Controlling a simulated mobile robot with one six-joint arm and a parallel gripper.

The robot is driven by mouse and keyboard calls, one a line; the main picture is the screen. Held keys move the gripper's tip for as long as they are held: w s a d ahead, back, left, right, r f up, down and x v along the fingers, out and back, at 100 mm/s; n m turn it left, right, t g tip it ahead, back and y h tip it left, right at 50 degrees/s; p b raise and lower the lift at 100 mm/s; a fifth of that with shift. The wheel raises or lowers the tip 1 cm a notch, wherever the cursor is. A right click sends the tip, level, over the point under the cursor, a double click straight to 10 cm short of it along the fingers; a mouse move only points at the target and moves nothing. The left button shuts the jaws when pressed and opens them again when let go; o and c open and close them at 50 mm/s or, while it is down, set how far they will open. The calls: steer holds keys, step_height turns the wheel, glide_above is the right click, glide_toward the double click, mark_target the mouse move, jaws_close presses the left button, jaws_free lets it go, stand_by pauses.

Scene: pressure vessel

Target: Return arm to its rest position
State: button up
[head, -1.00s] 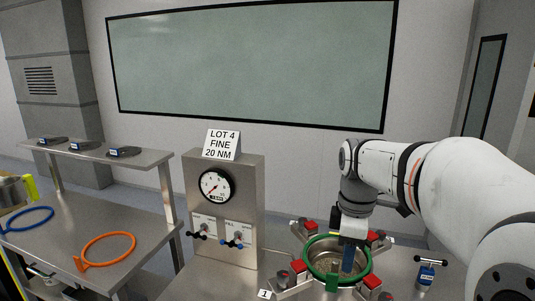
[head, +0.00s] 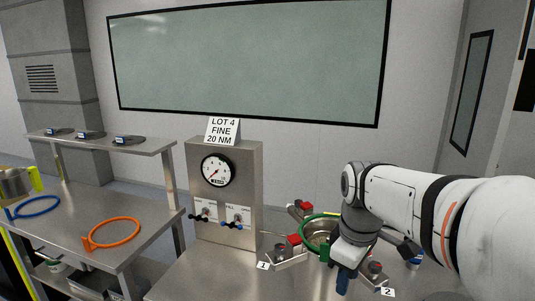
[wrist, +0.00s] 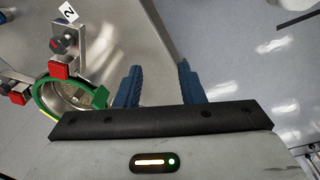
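My gripper (head: 343,281) is in front of the round metal vessel (head: 317,234), with its blue fingers pointing down. In the wrist view, my gripper (wrist: 157,84) has its two blue fingers wide apart with nothing between them. The vessel carries a green ring (head: 305,230) and clamps with red blocks (head: 294,241). My arm hides the vessel's right side in the head view. In the wrist view the green ring (wrist: 41,97) lies to the left of the fingers, apart from them.
A steel panel with a pressure gauge (head: 217,170) and a "LOT 4 FINE 20 NM" sign (head: 222,131) stands left of the vessel. A side table holds an orange ring (head: 113,233) and a blue ring (head: 35,207). Bare floor (wrist: 255,85) shows right of the fingers.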

steer(key=s+f+m+t+b, duration=0.1)
steer(key=s+f+m+b, duration=0.5)
steer(key=s+f+m, duration=0.3)
step_height(320, 180, down, 4)
steer(key=shift+a+r+m+t, duration=0.1)
steer(key=shift+a+m+t, duration=0.15)
steer(key=shift+m+t, duration=0.15)
